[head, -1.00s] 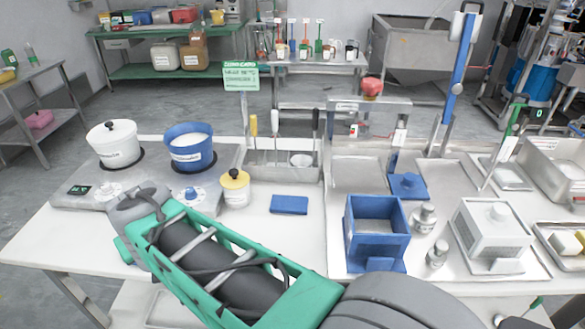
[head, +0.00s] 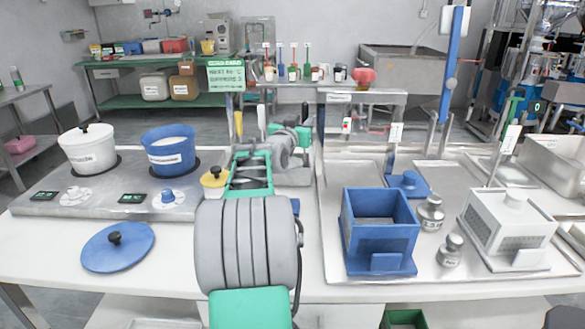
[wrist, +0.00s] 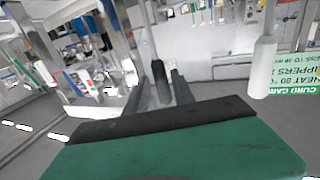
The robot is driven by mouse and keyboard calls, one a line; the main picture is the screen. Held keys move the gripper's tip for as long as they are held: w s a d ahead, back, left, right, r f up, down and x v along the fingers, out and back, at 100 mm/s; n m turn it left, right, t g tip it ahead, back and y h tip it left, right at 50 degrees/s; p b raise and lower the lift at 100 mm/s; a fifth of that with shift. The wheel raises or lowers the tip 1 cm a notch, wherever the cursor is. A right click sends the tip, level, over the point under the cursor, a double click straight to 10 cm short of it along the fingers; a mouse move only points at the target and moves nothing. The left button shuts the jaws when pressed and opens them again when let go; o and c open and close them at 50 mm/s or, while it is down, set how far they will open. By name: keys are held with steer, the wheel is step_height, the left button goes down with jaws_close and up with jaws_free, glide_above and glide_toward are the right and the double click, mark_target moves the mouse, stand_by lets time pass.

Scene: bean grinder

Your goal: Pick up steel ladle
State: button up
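The utensil rack stands at the table's back edge; in the head view a yellow handle (head: 238,122) and a white handle (head: 262,117) show there. The white handle also shows at the right of the wrist view (wrist: 263,68). My gripper (wrist: 160,90) is at the rack, its two dark fingers pointing at it. A black upright handle (wrist: 159,76), likely the steel ladle's, appears between the fingers with gaps on both sides. I cannot tell how deep between them it is. In the head view my arm and gripper hide the ladle and most of the rack.
A white pot (head: 88,152) and a blue pot (head: 168,155) stand on the hot plates at left. A blue lid (head: 118,247) lies in front. A blue box (head: 380,230) and small steel weights (head: 431,213) are at right.

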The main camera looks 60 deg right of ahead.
steer(key=shift+d, duration=0.3)
steer(key=shift+a, duration=0.1)
jaws_close()
steer(key=shift+r, duration=0.15)
